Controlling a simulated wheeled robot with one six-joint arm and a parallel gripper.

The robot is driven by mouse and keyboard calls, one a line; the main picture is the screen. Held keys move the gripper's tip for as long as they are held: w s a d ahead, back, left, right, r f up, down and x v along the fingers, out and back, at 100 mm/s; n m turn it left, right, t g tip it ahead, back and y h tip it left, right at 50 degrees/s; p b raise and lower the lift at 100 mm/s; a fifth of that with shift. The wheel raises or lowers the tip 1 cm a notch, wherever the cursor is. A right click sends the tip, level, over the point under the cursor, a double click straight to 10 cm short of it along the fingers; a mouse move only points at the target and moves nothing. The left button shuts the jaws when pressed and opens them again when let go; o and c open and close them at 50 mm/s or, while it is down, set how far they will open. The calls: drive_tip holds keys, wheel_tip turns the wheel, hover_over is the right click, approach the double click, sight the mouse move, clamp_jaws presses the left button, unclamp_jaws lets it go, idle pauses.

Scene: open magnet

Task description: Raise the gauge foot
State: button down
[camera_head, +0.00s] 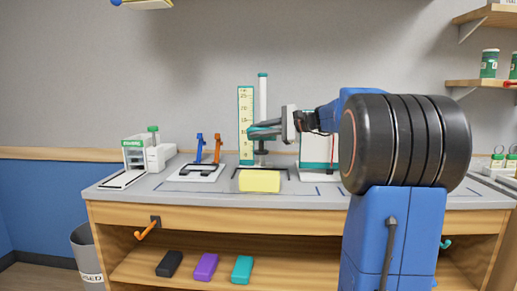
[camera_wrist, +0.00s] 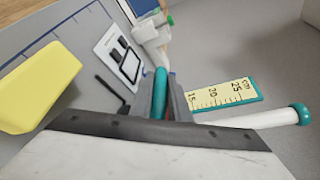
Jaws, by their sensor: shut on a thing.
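The height gauge stands at the back of the bench. It has a white post (camera_head: 263,98) with a teal cap and a yellow scale (camera_head: 246,112) in a teal frame. The scale also shows in the wrist view (camera_wrist: 215,97), beside the post (camera_wrist: 255,119). The gauge foot, a teal bar (camera_wrist: 160,88), is between my gripper's grey fingers (camera_wrist: 163,98), which are shut on it. In the head view my gripper (camera_head: 270,130) reaches in from the right, beside the post, around the lower-middle of the scale. The foot's far end is partly hidden.
A yellow block (camera_head: 259,181) lies on the bench in front of the gauge. A stand with blue and orange levers (camera_head: 208,150) and a white-green device (camera_head: 150,152) are to the left. A white panel with teal edges (camera_head: 318,151) stands to the right, partly behind my arm.

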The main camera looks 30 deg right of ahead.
wheel_tip(320, 180, up, 14)
drive_tip(key=shift+f, duration=0.1)
drive_tip(key=c, duration=1.7)
unclamp_jaws()
drive_tip(key=v, duration=1.7)
drive_tip(key=shift+s+d, duration=0.1)
drive_tip(key=shift+s, duration=0.1)
